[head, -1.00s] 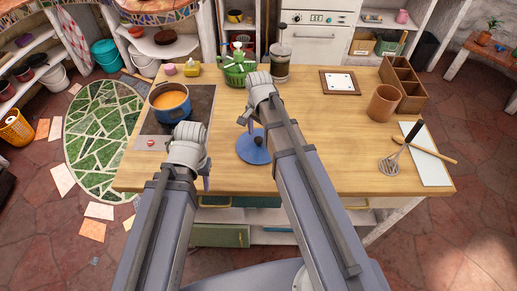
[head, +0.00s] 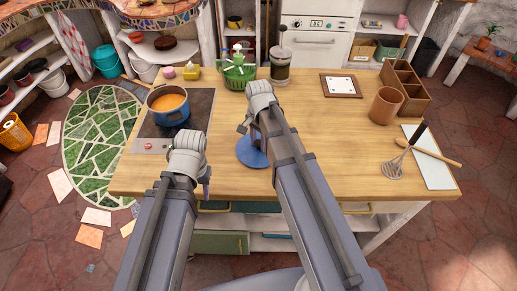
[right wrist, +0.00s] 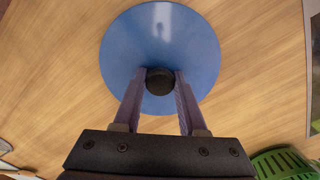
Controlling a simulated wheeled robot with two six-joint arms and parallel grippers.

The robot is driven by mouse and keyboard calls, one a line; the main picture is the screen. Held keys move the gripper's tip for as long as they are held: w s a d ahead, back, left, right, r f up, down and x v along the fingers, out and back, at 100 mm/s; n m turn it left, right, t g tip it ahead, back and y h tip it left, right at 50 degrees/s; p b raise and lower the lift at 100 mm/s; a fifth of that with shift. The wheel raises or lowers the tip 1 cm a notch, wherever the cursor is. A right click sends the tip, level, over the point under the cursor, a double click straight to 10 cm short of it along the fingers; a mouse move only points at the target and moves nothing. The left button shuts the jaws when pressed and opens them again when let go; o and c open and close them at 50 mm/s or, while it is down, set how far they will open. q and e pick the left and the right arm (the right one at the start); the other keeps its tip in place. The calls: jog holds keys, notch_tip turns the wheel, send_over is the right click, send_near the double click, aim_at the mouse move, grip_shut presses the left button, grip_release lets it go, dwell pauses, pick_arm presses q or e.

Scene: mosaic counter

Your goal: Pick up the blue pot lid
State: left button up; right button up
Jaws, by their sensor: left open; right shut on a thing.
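The blue pot lid (head: 250,153) is a round disc over the middle front of the wooden counter, partly hidden by my right arm in the head view. It also shows whole in the right wrist view (right wrist: 160,45), with a black knob (right wrist: 160,81) at its centre. My right gripper (right wrist: 160,84) is shut on the knob, one finger on each side. In the head view my right gripper (head: 245,125) is above the lid. I cannot tell whether the lid touches the counter. My left gripper (head: 206,187) is open near the counter's front edge, left of the lid, its fingers mostly hidden.
A blue pot (head: 168,110) with orange contents stands on the dark hob (head: 143,138) at the left. The counter (head: 335,140) right of the lid is clear.

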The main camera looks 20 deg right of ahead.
aim_at(258, 142)
grip_shut()
jog(key=shift+r, duration=0.1)
notch_tip(258, 142, up, 10)
jog(key=p, duration=1)
notch_tip(258, 142, down, 5)
jog(key=b, duration=0.5)
jog(key=shift+a, duration=0.1)
